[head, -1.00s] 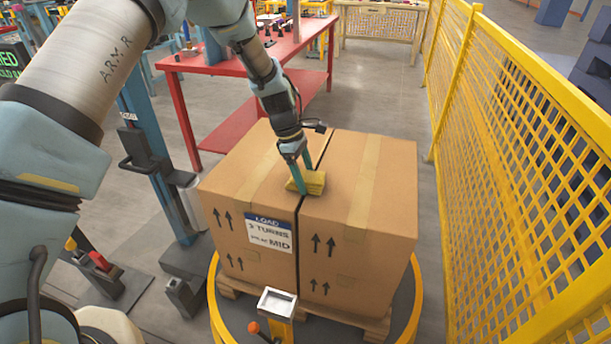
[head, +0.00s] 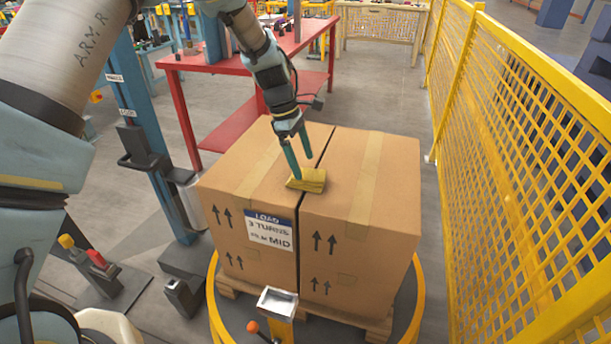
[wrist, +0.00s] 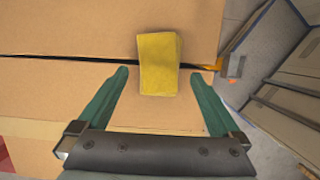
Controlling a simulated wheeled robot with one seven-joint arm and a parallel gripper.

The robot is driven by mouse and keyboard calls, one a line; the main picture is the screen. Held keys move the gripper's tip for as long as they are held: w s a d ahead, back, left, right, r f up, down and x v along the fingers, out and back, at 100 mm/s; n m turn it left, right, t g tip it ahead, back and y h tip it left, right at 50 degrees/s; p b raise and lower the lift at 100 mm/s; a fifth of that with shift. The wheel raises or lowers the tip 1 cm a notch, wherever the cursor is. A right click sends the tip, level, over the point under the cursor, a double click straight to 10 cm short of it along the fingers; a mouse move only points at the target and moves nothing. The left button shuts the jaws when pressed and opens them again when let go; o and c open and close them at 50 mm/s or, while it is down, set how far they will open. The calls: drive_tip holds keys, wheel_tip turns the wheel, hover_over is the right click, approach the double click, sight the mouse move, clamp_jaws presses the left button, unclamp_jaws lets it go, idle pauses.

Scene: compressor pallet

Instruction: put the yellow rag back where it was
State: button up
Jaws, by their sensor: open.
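The yellow rag (head: 308,180) lies folded on top of the cartons, across the gap between the left carton (head: 245,170) and the right carton (head: 375,170). My gripper (head: 303,166) is open and just above and behind the rag in the head view. In the wrist view the rag (wrist: 158,64) lies beyond the open fingertips (wrist: 169,74), centred between them and bridging the dark seam. Nothing is held between the fingers.
The cartons stand on a wooden pallet (head: 232,288) inside a yellow ring (head: 213,300). A yellow mesh fence (head: 530,190) is close on the right. A red table (head: 285,42) stands behind. The carton tops are otherwise clear.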

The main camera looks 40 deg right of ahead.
drive_tip(key=d+v, duration=0.1)
drive_tip(key=v, duration=0.5)
drive_tip(key=shift+a, duration=0.5)
drive_tip(key=shift+r, duration=0.15)
drive_tip(key=w+a+r+m+t, duration=0.15)
drive_tip(key=w+a, duration=0.25)
drive_tip(key=a, duration=0.7)
drive_tip(key=w+a+r+m+t, duration=0.15)
drive_tip(key=w+a, duration=0.35)
drive_tip(key=a, duration=0.6)
drive_tip(key=s+a+m, duration=0.2)
drive_tip(key=s+a, duration=0.2)
drive_tip(key=a, duration=0.8)
drive_tip(key=s+a+r+m+t+y, duration=0.1)
drive_tip(key=s+a, duration=0.3)
drive_tip(key=a, duration=0.9)
drive_tip(key=shift+a+m+y, duration=0.2)
drive_tip(key=shift+m+y, duration=0.1)
drive_tip(key=shift+m, duration=0.5)
drive_tip(key=shift+w+r, duration=0.1)
